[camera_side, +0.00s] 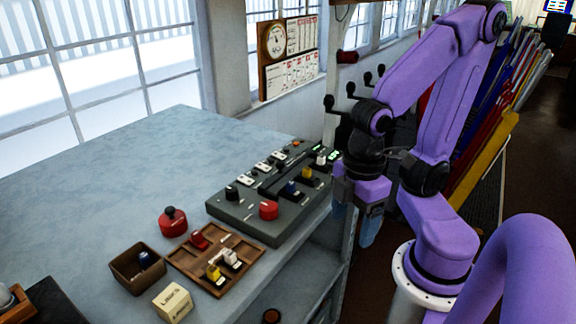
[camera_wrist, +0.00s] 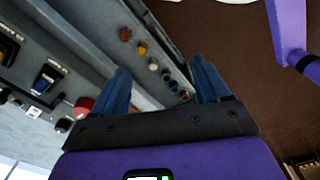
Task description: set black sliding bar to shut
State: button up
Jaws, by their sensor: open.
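A long black bar (camera_side: 284,174) runs lengthwise over the top of a grey control panel (camera_side: 225,214) in the side view. I take it for the black sliding bar; its slide position is too small to tell. My gripper (camera_side: 356,222) hangs right of the panel, past the table's edge, pointing down and touching nothing. In the wrist view my gripper (camera_wrist: 163,88) shows two blue fingers spread apart with nothing between them. There the panel is only partly in view at the left, with a blue switch (camera_wrist: 48,78) and a red button (camera_wrist: 84,106).
The panel also carries a black knob (camera_side: 232,193) and a red button (camera_side: 268,210). A wooden tray (camera_side: 237,239), brown box (camera_side: 128,276), red round piece (camera_side: 173,221) and cream block (camera_side: 173,302) stand left of it. The table's back left (camera_side: 120,165) is clear.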

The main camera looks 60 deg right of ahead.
jog(key=c, duration=0.5)
jog(key=shift+o, duration=0.2)
notch_tip(320, 180, up, 16)
jog(key=m, duration=0.4)
send_over(280, 163)
notch_tip(280, 163, down, 17)
jog(key=shift+f, duration=0.1)
